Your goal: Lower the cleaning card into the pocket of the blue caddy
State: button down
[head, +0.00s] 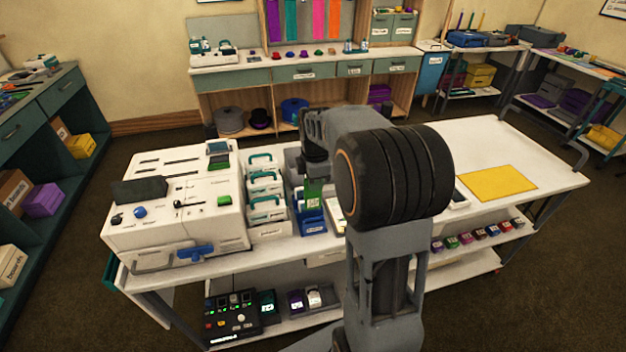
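A green cleaning card (313,193) with a pale label hangs upright below my gripper (315,178). My gripper points down and appears shut on the card's top; its fingertips are small and dark here. The blue caddy (312,226) stands on the white worktable directly below the card, with a white label on its front. The card's lower end meets the caddy's top in this view. I cannot tell whether it is inside the pocket or just above or in front of it.
Left of the caddy stand several teal-handled holders (266,206) and a large white machine (170,205). A grey bin (293,160) is close behind. A yellow mat (497,182) lies on the right of the worktable (545,170), where the top is mostly clear.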

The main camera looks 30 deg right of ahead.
aim_at(316, 196)
jog(key=shift+f+b, duration=1.65)
jog(key=shift+f, duration=0.55)
jog(key=shift+d+f, duration=0.15)
jog(key=shift+f, duration=0.25)
jog(key=shift+s+f+b, duration=0.1)
jog(key=shift+f+b, duration=1.9)
jog(key=shift+f, duration=0.65)
jog(key=shift+f, duration=0.1)
jog(key=c, duration=1.2)
grip_release()
notch_tip(316, 196, up, 14)
jog(key=shift+f, duration=0.1)
